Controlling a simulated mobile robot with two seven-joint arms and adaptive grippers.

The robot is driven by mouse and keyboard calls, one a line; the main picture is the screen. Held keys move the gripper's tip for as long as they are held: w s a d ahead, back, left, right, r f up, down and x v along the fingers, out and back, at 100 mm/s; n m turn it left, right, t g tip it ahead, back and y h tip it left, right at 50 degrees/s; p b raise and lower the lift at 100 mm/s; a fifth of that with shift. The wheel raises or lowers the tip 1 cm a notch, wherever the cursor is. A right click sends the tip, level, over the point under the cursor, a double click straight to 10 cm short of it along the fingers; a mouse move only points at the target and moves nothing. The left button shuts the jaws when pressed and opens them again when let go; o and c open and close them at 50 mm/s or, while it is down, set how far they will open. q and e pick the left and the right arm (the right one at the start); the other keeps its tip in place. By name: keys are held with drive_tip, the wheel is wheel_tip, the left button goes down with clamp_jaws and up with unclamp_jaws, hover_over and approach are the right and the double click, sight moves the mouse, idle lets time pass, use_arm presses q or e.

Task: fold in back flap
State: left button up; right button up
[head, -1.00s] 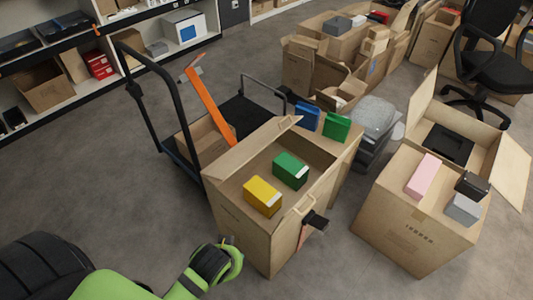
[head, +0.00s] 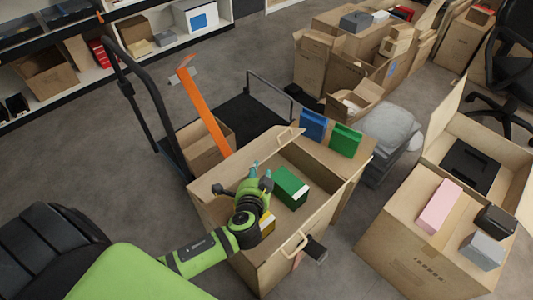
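The open carton (head: 225,238) stands in the middle of the head view. A green box (head: 291,188) and a yellow box (head: 267,224), partly hidden by my gripper, lie in it. A long flap (head: 233,180) along its far-left side is raised and slants over the opening. My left gripper (head: 260,173) is above the carton, beside this flap, with its teal fingertips apart and nothing seen between them. I cannot tell whether it touches the flap. My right gripper is not in view.
A platform cart (head: 158,105) with an orange bar (head: 203,112) stands behind. A blue box (head: 313,124) and a green box (head: 345,140) sit at the carton's far right. Another open carton (head: 400,255) stands at right. Bare floor (head: 90,165) lies at left.

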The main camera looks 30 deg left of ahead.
sight(260, 162)
use_arm(q)
drive_tip(key=shift+b+x, duration=0.45)
drive_tip(key=shift+x, duration=2.65)
drive_tip(key=shift+a, duration=0.15)
clamp_jaws()
